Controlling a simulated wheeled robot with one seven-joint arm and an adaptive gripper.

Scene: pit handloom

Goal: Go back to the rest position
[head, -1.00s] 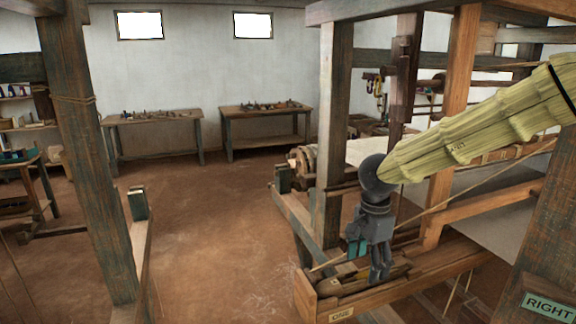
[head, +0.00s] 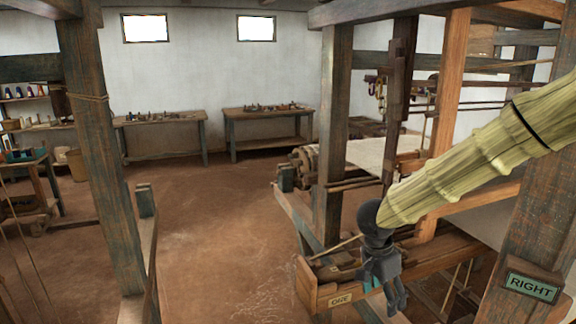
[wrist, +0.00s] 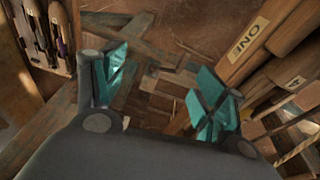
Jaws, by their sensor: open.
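My gripper (head: 386,290) is at the lower right of the head view, pointing down in front of the loom's wooden box labelled ONE (head: 340,299). My arm, in a pale yellow-green sleeve, reaches in from the right. In the wrist view the two teal finger pads (wrist: 160,95) stand wide apart with nothing between them. The ONE box also shows at the upper right of the wrist view (wrist: 262,50). The gripper appears apart from it.
A loom post with a RIGHT sign (head: 533,287) stands close at the right. Another post (head: 100,150) stands at the left. Two tables (head: 160,120) with small tools stand along the back wall. The brown floor (head: 215,225) between the posts is clear.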

